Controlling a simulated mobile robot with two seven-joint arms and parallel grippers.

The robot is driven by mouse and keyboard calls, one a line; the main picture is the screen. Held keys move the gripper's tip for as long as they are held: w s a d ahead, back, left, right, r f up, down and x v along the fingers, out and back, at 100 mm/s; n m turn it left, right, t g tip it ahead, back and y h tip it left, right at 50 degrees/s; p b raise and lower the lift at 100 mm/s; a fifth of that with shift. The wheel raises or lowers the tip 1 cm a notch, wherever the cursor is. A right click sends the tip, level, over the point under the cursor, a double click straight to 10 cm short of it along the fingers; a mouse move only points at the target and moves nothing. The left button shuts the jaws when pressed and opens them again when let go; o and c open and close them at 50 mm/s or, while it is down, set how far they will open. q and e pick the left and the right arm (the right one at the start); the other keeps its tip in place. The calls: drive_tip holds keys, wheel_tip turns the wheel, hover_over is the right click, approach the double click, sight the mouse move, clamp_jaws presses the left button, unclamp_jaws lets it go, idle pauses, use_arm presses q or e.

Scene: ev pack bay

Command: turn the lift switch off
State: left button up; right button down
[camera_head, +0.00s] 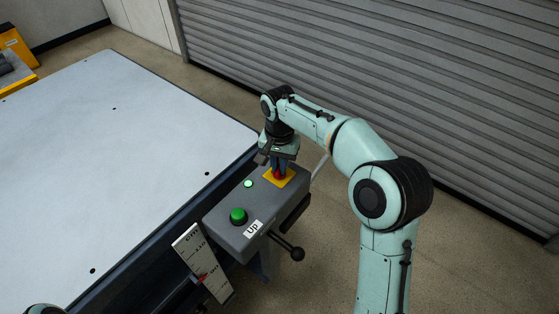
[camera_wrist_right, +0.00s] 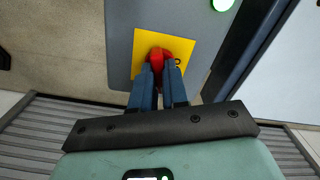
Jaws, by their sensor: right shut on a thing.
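The lift switch is a red knob (camera_wrist_right: 157,56) on a yellow plate (camera_wrist_right: 185,48). The yellow plate (camera_head: 268,179) also shows in the head view, at the far end of the grey control box (camera_head: 229,216). My right gripper (camera_head: 279,174) points down at the plate, its fingers covering most of the knob there. In the right wrist view its two blue fingers (camera_wrist_right: 160,68) are shut on the red knob. A small lit green lamp (camera_head: 248,184) sits beside the plate. My left gripper is not in view.
A green button (camera_head: 238,215) and an "Up" label (camera_head: 254,229) are on the box near its front. A black ball-ended lever (camera_head: 296,253) sticks out below. A height scale (camera_head: 203,263) stands left of it. The large white lift table (camera_head: 120,150) is at left, its top clear.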

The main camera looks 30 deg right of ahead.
drive_tip(key=n+p, duration=0.2)
drive_tip(key=n, duration=0.8)
drive_tip(key=shift+p, duration=0.35)
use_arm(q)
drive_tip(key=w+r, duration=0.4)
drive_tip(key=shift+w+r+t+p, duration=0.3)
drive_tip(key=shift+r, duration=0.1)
use_arm(e)
drive_tip(key=shift+n, duration=1.9)
drive_tip(key=c, duration=1.1)
unclamp_jaws()
drive_tip(key=shift+c, duration=0.2)
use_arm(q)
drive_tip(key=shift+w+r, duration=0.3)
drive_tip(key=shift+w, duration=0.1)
use_arm(e)
wheel_tip(320, 180, up, 13)
drive_tip(key=shift+r, duration=0.2)
